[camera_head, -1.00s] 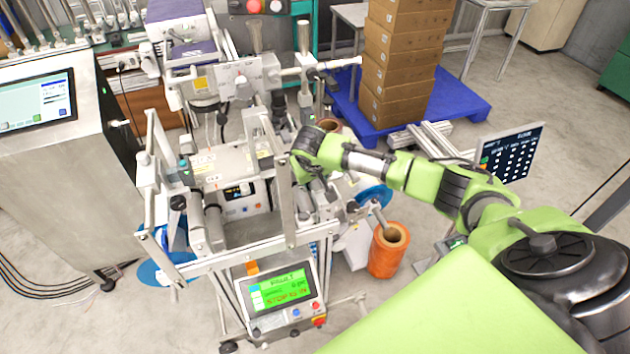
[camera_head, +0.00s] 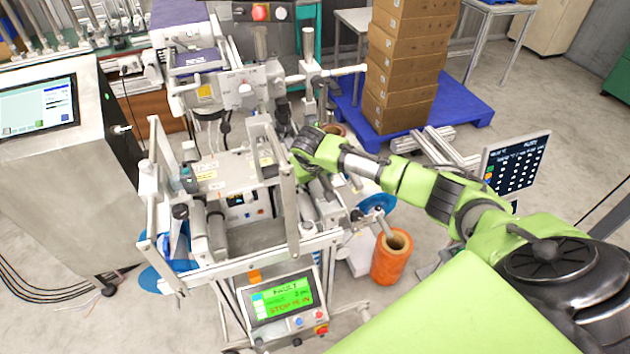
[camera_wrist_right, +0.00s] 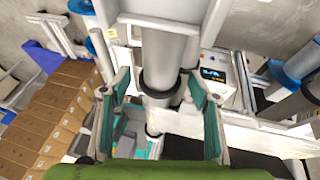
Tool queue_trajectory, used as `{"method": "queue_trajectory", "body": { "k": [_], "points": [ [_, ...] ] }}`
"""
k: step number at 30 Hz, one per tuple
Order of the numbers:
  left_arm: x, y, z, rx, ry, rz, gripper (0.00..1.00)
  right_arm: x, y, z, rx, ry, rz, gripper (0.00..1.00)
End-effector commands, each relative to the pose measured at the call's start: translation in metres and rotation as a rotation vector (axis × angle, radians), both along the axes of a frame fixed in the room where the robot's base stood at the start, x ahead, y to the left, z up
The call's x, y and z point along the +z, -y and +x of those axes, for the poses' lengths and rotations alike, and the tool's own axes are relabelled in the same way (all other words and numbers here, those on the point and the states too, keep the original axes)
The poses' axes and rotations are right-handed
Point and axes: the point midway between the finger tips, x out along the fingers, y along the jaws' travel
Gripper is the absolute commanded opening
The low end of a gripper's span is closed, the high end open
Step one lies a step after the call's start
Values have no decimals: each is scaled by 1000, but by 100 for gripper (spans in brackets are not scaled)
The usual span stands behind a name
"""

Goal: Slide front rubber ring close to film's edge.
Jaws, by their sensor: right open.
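In the right wrist view a grey roller runs up the middle, with a black rubber ring (camera_wrist_right: 160,80) around it. My right gripper (camera_wrist_right: 160,92) is open, one teal-padded finger on each side of the roller, apart from the ring. The rings cannot be told there. My left gripper is not in view.
The machine's upright metal bar (camera_head: 287,205) stands close to my right wrist. A control panel (camera_head: 282,299) is at the machine's front, and an orange roll (camera_head: 391,258) is at its right. Stacked boxes (camera_head: 405,70) stand on a blue pallet (camera_head: 455,105) behind.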

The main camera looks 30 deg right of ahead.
Motion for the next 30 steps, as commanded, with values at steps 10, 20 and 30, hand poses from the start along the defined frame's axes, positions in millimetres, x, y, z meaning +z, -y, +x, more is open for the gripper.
{"method": "queue_trajectory", "body": {
  "k": [10,20,30],
  "points": [
    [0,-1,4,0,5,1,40,33,-9,-11,3,4,0,56],
    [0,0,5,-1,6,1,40,92,-27,-32,2,2,1,56],
    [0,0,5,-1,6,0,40,109,-31,-39,-1,-1,1,56]
  ]
}}
